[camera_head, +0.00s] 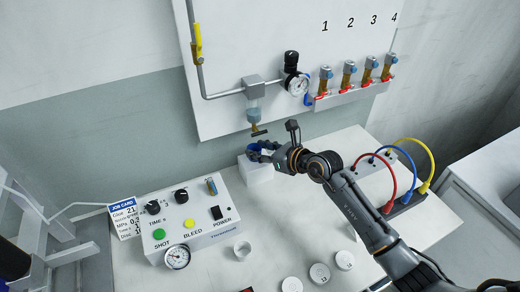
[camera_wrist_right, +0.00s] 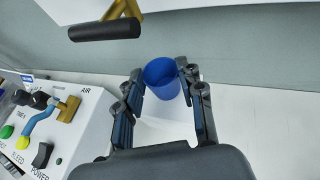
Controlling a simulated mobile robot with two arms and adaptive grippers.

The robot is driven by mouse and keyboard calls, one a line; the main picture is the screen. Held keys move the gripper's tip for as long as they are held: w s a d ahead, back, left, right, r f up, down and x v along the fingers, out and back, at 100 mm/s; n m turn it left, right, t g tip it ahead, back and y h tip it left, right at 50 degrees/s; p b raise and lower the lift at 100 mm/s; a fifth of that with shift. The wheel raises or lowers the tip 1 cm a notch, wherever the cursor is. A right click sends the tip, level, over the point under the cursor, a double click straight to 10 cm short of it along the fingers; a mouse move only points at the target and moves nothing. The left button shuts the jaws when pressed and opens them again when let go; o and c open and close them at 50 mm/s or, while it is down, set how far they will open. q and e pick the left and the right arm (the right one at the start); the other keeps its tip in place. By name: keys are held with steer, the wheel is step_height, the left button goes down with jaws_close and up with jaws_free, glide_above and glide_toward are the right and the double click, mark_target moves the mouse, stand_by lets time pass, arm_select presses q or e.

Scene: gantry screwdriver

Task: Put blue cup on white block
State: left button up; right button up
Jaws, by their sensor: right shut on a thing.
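The blue cup (camera_head: 254,148) is at the far side of the table, at the top of the white block (camera_head: 259,174). I cannot tell whether its base touches the block. My right gripper (camera_head: 263,151) is shut on the cup, reaching in from the right. In the right wrist view the cup (camera_wrist_right: 162,82) stands between the two fingers (camera_wrist_right: 162,88), with its open rim showing. A white surface shows below the cup there, partly hidden by the gripper. My left gripper is not in view.
A control box (camera_head: 188,217) with a gauge stands left of the block. A dispenser nozzle (camera_head: 256,112) hangs above the cup.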

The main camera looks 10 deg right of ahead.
steer(key=shift+f, duration=0.2)
steer(key=o, duration=0.8)
steer(key=shift+r, duration=0.1)
steer(key=shift+r, duration=0.2)
steer(key=b+v, duration=0.1)
steer(key=v, duration=1.1)
steer(key=shift+d+f, duration=0.1)
steer(key=shift+f, duration=0.05)
